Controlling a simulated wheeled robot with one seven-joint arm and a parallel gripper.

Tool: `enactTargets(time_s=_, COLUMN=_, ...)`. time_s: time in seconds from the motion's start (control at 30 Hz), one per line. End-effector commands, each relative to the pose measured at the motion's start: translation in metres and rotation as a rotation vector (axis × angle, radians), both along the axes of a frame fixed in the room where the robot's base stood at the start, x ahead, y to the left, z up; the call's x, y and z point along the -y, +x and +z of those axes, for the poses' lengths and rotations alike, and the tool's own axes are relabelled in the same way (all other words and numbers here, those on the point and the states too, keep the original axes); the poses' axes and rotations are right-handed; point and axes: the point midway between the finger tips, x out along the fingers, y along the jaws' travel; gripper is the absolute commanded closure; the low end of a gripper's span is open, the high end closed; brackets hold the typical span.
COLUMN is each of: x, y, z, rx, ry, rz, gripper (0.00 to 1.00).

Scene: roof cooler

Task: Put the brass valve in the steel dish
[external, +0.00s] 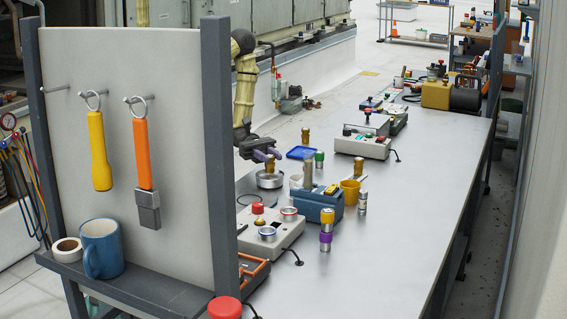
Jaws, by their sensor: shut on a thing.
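The brass valve (270,165) is a small golden-brown upright piece at the far left side of the bench. My gripper (267,156) reaches in from the left and is shut on its upper part. The steel dish (270,181) is a shallow round silver dish on the bench directly below. The valve's lower end overlaps the dish's opening in this view; I cannot tell whether it touches the dish floor.
A blue box (318,204) and a yellow cup (350,191) stand right of the dish. A blue tray (301,153) and a similar brass piece (306,136) are behind. A grey control box (270,227) is in front. The bench's right side is clear.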

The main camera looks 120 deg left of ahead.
Motion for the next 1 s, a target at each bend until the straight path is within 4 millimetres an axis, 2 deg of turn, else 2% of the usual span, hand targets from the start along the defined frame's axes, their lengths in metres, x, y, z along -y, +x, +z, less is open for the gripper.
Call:
enactTargets(time_s=0.23, x=0.001, y=0.000, z=-0.030, rx=0.000, ry=-0.004, rz=-0.001, gripper=0.97)
enactTargets(time_s=0.67, x=0.000, y=0.000, z=-0.036, rx=0.001, ry=-0.001, rz=0.000, gripper=0.97)
enactTargets(time_s=0.7, x=0.000, y=0.000, z=-0.036, rx=0.000, ry=0.000, rz=0.000, gripper=0.65)
enactTargets(time_s=0.77, x=0.000, y=0.000, z=-0.035, rx=0.000, ry=0.000, rz=0.000, gripper=0.53)
enactTargets(time_s=0.8, x=0.000, y=0.000, z=-0.035, rx=0.000, ry=0.000, rz=0.000, gripper=0.49)
enactTargets(time_s=1.0, x=0.000, y=0.000, z=-0.035, rx=0.000, ry=0.000, rz=0.000, gripper=0.49)
